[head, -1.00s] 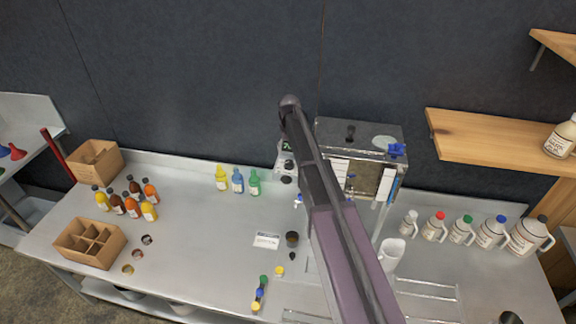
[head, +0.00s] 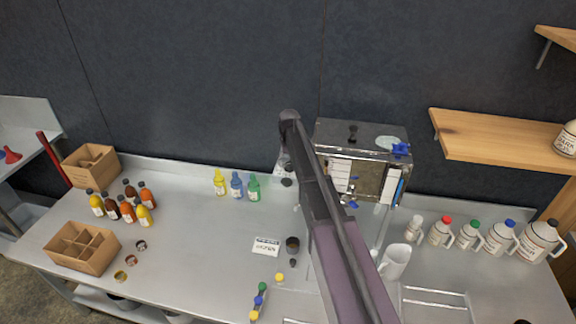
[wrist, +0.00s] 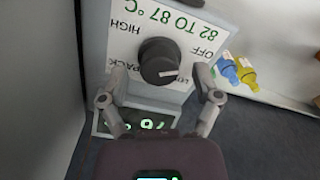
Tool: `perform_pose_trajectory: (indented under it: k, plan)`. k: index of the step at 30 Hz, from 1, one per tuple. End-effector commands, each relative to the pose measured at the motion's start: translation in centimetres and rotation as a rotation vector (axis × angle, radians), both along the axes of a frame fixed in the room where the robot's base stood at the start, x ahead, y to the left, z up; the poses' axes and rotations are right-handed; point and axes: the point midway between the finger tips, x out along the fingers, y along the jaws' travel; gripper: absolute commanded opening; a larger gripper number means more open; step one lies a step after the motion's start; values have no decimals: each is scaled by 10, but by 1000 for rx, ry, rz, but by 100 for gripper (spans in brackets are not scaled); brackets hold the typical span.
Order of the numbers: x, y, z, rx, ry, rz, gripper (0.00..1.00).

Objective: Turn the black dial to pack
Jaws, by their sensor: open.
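The black dial (wrist: 157,58) sits on a white panel (wrist: 122,50) in the wrist view, seen upside down. Its labels read HIGH, OFF, PACK and a partly hidden LO. The dial's white mark lies at its lower right, towards LO and away from PACK. My gripper (wrist: 160,75) is open, one finger on each side of the dial, with gaps visible on both sides. Whether the fingertips reach the dial's depth I cannot tell. Above it the panel reads 82 TO 87 °C; a green-digit display (wrist: 138,122) is partly covered by my gripper. In the head view my arm hides the dial.
A metal evaporator box (head: 333,133) stands right of my arm. Yellow, blue and green bottles (head: 237,186) stand to the left. A white pitcher (head: 394,262) and several jugs (head: 470,236) stand right. A wooden shelf (head: 490,130) juts from the wall.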

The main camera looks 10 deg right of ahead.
Motion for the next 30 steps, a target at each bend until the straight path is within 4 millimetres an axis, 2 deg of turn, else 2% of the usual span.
perform_pose_trajectory:
  k: [8, 9, 17, 19, 20, 30]
  plan:
    - [0, -1, 0, 0, 0, -1, 82]
    - [0, -1, 0, 0, 0, -1, 79]
    - [0, -1, 0, 0, 0, -1, 2]
    - [0, -1, 0, 0, 0, -1, 0]
    - [0, 7, 0, 1, 0, 0, 0]
    - [0, 2, 0, 2, 0, -41, 0]
